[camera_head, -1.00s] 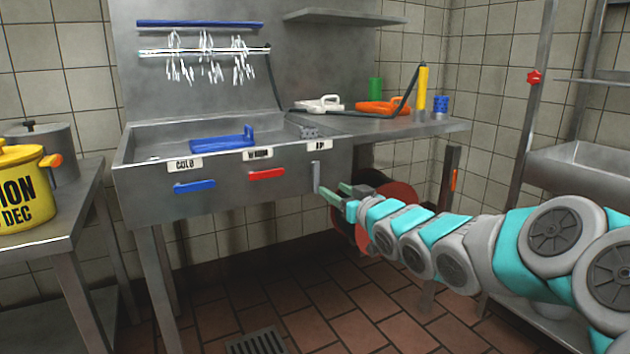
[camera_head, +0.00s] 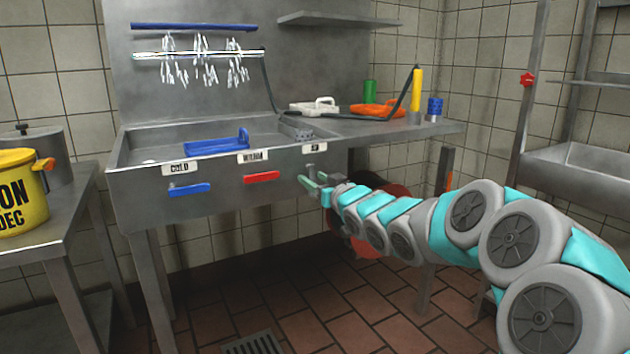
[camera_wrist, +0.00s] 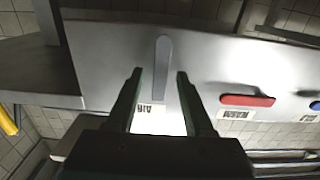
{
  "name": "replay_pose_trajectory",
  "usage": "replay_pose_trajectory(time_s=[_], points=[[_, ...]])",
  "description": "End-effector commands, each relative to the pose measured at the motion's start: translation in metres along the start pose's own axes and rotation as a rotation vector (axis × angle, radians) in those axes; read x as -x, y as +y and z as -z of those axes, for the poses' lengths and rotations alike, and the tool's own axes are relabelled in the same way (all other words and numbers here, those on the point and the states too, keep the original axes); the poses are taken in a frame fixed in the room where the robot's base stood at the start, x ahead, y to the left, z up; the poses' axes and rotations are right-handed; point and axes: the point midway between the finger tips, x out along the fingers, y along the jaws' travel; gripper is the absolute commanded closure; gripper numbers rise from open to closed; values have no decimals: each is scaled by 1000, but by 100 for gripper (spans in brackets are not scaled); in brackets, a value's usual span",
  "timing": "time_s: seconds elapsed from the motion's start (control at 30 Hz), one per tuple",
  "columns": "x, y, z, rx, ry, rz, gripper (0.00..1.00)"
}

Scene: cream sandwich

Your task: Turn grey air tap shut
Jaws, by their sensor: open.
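The grey air tap (camera_head: 310,170) is a narrow lever on the front of the steel sink, under the AIR label (camera_head: 314,148). It hangs upright, while the red handle (camera_head: 261,177) and blue handle (camera_head: 190,189) lie level. In the wrist view the grey tap (camera_wrist: 162,50) shows straight up and down, with its lower part between my fingertips. The AIR label (camera_wrist: 151,118) appears upside down there. My gripper (camera_head: 312,181) is open right at the tap, one finger to each side in the wrist view (camera_wrist: 159,74). I cannot tell whether the fingers touch it.
The sink (camera_head: 145,200) has a side counter (camera_head: 400,130) with a sprayer and orange and yellow items. A red reel (camera_head: 370,238) sits below, behind my arm. A table with a yellow pot (camera_head: 20,205) stands left. The floor before the sink is clear.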

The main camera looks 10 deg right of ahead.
Motion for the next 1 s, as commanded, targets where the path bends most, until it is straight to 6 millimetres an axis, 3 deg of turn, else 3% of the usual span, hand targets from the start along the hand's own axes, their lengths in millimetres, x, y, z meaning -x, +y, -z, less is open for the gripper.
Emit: replay_pose_trajectory(time_s=[0.1,0.57,1.0], points=[[0,0,0,0,0,0,49],[0,0,0,0,-1,0,100],[0,0,0,0,-1,0,100]])
